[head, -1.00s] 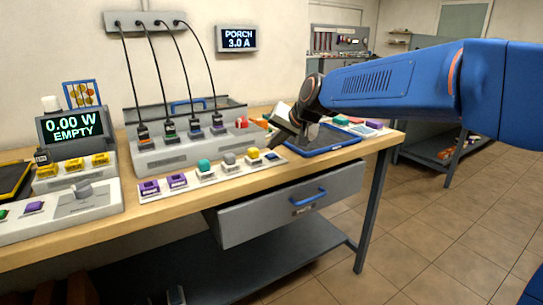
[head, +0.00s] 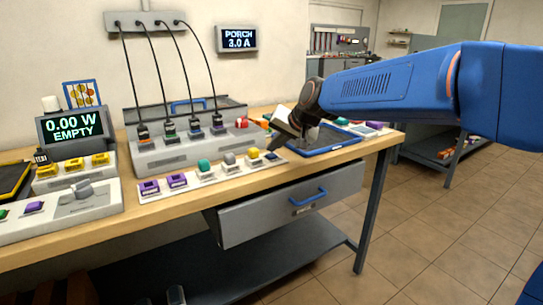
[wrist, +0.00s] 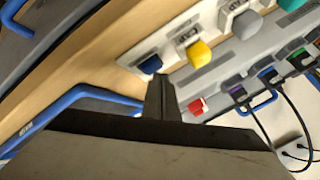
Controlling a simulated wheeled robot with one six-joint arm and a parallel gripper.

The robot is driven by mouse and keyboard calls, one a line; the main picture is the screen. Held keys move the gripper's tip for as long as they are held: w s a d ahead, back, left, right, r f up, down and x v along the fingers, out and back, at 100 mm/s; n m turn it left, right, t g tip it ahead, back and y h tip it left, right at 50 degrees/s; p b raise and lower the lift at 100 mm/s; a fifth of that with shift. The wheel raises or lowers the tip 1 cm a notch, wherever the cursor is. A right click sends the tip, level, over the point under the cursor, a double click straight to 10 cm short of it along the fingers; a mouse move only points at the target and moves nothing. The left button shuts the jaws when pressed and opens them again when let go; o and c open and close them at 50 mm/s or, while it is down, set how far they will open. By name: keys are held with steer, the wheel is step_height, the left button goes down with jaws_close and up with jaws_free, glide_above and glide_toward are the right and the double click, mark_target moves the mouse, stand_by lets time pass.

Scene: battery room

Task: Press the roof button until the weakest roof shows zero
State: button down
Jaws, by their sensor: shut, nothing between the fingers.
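A button strip (head: 212,177) lies along the table's front, carrying purple, teal, grey, yellow (head: 254,153) and blue (head: 271,155) pieces. I cannot read which one is the roof button. The wall display (head: 237,38) reads "PORCH 3.0 A". My gripper (head: 271,146) is shut and empty, its tips pointing down near the blue button at the strip's right end. In the wrist view my gripper (wrist: 161,82) shows its fingertips just short of the blue button (wrist: 150,64), with the yellow button (wrist: 198,52) beyond. I cannot tell whether the tips touch anything.
A grey socket block (head: 180,148) with several plugged black cables stands behind the strip. A blue-edged tray (head: 335,146) lies right of my gripper. A drawer (head: 290,203) hangs below.

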mark_target(274, 156)
steer(key=shift+f, duration=0.4)
stand_by(0.6)
steer(key=shift+r, duration=0.8)
steer(key=shift+r, duration=2.5)
